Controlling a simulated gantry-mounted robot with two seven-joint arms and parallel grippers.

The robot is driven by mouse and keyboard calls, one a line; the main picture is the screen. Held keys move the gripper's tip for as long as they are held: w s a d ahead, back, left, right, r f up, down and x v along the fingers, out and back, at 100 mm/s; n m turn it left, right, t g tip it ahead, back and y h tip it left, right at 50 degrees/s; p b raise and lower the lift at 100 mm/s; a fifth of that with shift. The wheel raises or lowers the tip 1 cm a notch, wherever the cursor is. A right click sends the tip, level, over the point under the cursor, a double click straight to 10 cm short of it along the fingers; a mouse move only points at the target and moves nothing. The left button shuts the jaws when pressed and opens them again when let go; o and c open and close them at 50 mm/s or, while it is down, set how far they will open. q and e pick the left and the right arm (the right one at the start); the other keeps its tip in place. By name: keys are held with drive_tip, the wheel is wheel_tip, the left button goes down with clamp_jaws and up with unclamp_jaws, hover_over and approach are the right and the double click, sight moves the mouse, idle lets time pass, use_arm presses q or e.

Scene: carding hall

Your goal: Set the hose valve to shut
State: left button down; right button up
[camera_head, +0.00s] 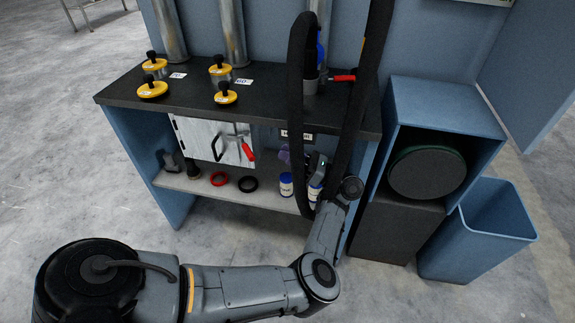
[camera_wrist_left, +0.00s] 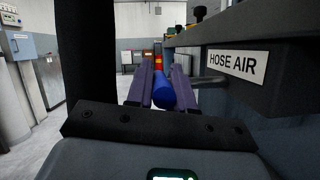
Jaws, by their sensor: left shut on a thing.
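The hose valve's handle shows in the left wrist view as a blue round grip (camera_wrist_left: 165,91) between two purple fingers. A metal stem (camera_wrist_left: 208,80) runs beside it toward the dark bench edge that carries a HOSE AIR label (camera_wrist_left: 237,64). My left gripper (camera_head: 286,154) is under the front edge of the bench in the head view, and its jaws are closed on the blue grip, also seen in the wrist view (camera_wrist_left: 162,88). The valve itself is mostly hidden in the head view by black hoses and my wrist. My right gripper is not in view.
Black hoses (camera_head: 297,100) hang in front of the bench (camera_head: 190,105) close to my left arm. Blue-labelled jars (camera_head: 286,185) and red and black rings (camera_head: 218,179) sit on the lower shelf. A blue bin (camera_head: 480,245) stands at right. The floor at left is clear.

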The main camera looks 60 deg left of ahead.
use_arm(q)
drive_tip(key=shift+r, duration=0.1)
drive_tip(key=c, duration=1.1)
unclamp_jaws()
drive_tip(key=shift+d, duration=0.15)
drive_tip(key=shift+b+v, duration=1.65)
drive_tip(key=shift+v, duration=3.75)
